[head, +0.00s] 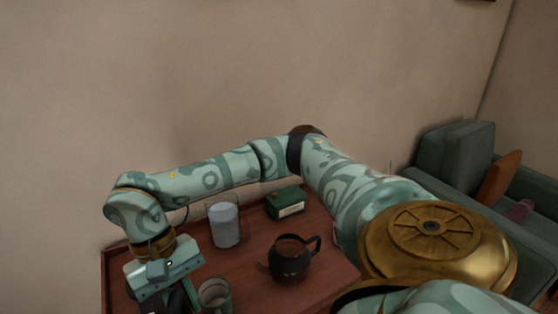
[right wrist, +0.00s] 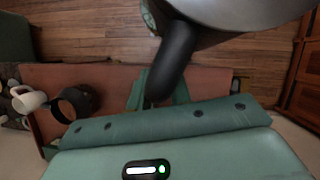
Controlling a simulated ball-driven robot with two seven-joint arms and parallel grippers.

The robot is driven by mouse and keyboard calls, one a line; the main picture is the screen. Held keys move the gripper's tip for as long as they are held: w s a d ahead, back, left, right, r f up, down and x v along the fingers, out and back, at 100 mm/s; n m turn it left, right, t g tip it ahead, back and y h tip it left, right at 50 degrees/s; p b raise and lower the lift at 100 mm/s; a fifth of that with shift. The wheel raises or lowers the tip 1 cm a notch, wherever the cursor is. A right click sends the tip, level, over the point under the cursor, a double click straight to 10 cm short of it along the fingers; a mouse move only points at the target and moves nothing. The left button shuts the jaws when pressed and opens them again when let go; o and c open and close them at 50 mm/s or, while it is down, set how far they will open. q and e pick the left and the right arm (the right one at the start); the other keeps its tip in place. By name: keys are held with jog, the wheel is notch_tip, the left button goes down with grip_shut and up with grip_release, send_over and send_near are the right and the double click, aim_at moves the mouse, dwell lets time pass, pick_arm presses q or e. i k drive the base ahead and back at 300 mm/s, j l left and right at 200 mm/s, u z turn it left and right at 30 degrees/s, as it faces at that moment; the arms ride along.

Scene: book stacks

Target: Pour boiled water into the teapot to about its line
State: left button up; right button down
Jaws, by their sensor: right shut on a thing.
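The teapot (head: 290,262) is dark and round, with an open top and a loop handle on its right. It stands on the reddish-brown tray table. My right gripper (head: 172,300) is at the lower left of the head view, left of the teapot. In the right wrist view my right gripper (right wrist: 157,98) is shut on the black handle of a silver kettle (right wrist: 240,10). Only part of the kettle shows there, and its spout is out of view. A dark round vessel (right wrist: 72,104), probably the teapot, stands apart from the kettle. My left gripper is not in view.
On the tray table (head: 330,275) stand a pale cylinder (head: 224,226), a green box (head: 286,203) with a light label and a clear glass cup (head: 214,296) near my right gripper. A wall rises behind. A green armchair (head: 455,155) stands at the right.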

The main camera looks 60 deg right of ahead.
aim_at(289, 258)
jog(key=k+l+u, duration=0.3)
jog(key=k+l, duration=0.35)
jog(key=l, duration=0.25)
jog(key=k+l+u, duration=0.25)
jog(key=k+l, duration=0.5)
